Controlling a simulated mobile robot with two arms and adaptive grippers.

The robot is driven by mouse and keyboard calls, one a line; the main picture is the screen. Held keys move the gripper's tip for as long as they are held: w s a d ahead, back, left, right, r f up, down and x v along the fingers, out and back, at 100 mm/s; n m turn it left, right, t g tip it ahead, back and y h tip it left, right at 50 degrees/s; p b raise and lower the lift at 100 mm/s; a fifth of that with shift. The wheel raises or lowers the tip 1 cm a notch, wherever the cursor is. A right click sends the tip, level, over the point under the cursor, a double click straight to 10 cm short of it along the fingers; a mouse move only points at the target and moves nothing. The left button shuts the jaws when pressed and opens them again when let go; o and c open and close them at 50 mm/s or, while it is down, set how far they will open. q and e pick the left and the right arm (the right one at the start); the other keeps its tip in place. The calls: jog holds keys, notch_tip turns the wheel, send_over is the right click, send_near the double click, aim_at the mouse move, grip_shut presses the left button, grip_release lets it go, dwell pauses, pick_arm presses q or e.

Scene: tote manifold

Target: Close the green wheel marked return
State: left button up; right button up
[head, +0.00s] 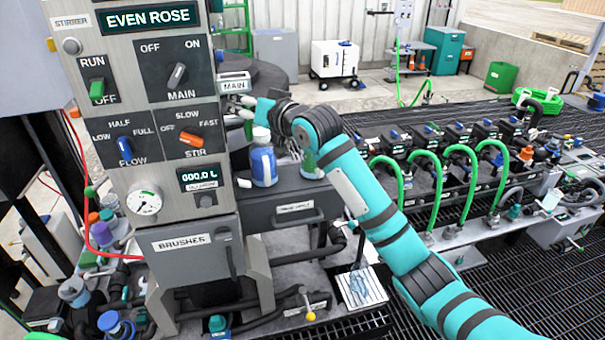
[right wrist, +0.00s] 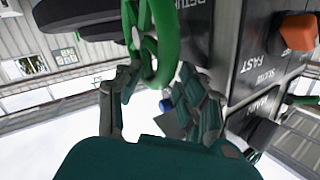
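The green wheel (right wrist: 160,62) shows in the right wrist view as a bright green spoked ring. It sits beside a dark plate with partly cut-off lettering (right wrist: 188,22) that seems to begin "RETU". My right gripper (right wrist: 158,98) is open, with one finger on each side of the lower part of the wheel's rim. I cannot tell whether either finger touches it. In the head view my right gripper (head: 243,106) reaches in beside the control panel and is small and partly hidden. The wheel is not clear there. My left gripper is not in view.
The control panel (head: 150,180) with several knobs stands left of my right arm. A white and blue bottle (head: 264,167) stands on a ledge below the gripper. An orange knob (right wrist: 298,32) is at right in the wrist view. Green hoses (head: 440,185) run along the right.

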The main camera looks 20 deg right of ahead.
aim_at(249, 124)
jog(key=shift+s+d+f+n+t+y, duration=0.15)
jog(key=shift+s+f+n+t+y, duration=0.35)
jog(key=shift+t, duration=0.3)
jog(key=shift+f+t+b, duration=0.3)
jog(key=shift+f+t, duration=0.05)
jog(key=shift+t, duration=0.05)
jog(key=f+n+t+y+b, duration=0.1)
jog(key=b, duration=0.2)
jog(key=f+n+t+y+b, duration=0.1)
jog(key=b, duration=0.2)
jog(key=shift+s+n+y, duration=0.3)
jog(key=shift+s+y, duration=0.1)
jog(key=r+b+v, duration=0.1)
jog(key=b+v, duration=0.5)
jog(key=v, duration=1)
jog(key=shift+s+d, duration=0.15)
jog(key=shift+s, duration=0.45)
jog(key=shift+f, duration=0.15)
